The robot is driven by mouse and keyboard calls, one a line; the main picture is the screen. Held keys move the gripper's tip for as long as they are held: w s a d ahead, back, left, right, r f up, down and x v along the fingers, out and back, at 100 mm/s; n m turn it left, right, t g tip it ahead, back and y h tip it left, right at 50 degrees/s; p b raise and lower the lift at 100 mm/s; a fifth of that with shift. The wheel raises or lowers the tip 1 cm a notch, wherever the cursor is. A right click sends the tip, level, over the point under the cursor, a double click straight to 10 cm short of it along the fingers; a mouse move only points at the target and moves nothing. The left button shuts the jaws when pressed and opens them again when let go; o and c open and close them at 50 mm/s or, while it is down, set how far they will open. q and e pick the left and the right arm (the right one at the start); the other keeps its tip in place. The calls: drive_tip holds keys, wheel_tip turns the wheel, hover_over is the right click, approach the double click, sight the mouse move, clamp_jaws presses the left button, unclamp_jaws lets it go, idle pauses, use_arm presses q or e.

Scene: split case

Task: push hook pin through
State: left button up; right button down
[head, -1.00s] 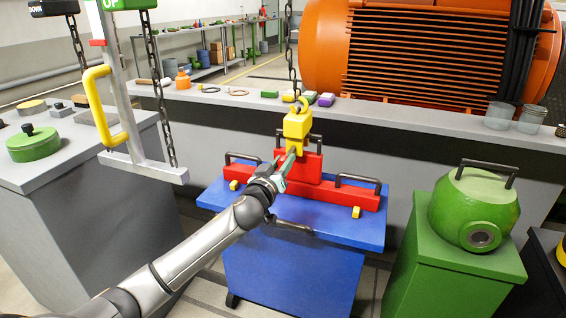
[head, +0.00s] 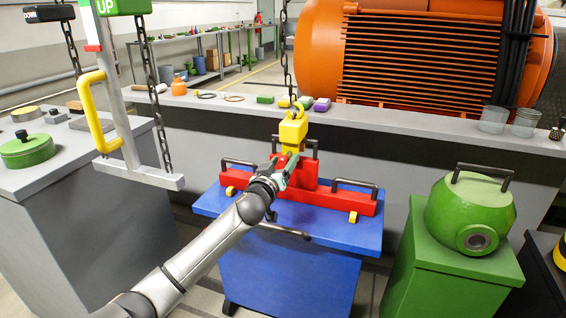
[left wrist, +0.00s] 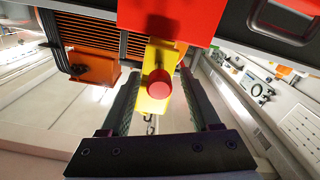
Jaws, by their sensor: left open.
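The yellow hook block (head: 293,131) hangs on a chain above the red case (head: 335,201), at the case's raised red middle part. In the left wrist view, the hook pin shows as a round red end (left wrist: 158,83) on the face of the yellow block (left wrist: 155,105). My left gripper (head: 289,164) is at the lower part of the block. In the left wrist view its two fingers (left wrist: 160,78) are open, one on each side of the pin, with gaps between. The gripper hides part of the block and case in the head view. My right gripper is not in view.
The red case with black handles lies on a blue table (head: 375,235). A green vessel (head: 470,215) stands on a green stand at right. A hanging frame with a yellow handle (head: 95,112) is at left. A grey bench (head: 400,124) runs behind.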

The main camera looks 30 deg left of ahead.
use_arm(q)
drive_tip(key=p+v, duration=0.2)
drive_tip(key=v, duration=1)
drive_tip(key=shift+s, duration=0.3)
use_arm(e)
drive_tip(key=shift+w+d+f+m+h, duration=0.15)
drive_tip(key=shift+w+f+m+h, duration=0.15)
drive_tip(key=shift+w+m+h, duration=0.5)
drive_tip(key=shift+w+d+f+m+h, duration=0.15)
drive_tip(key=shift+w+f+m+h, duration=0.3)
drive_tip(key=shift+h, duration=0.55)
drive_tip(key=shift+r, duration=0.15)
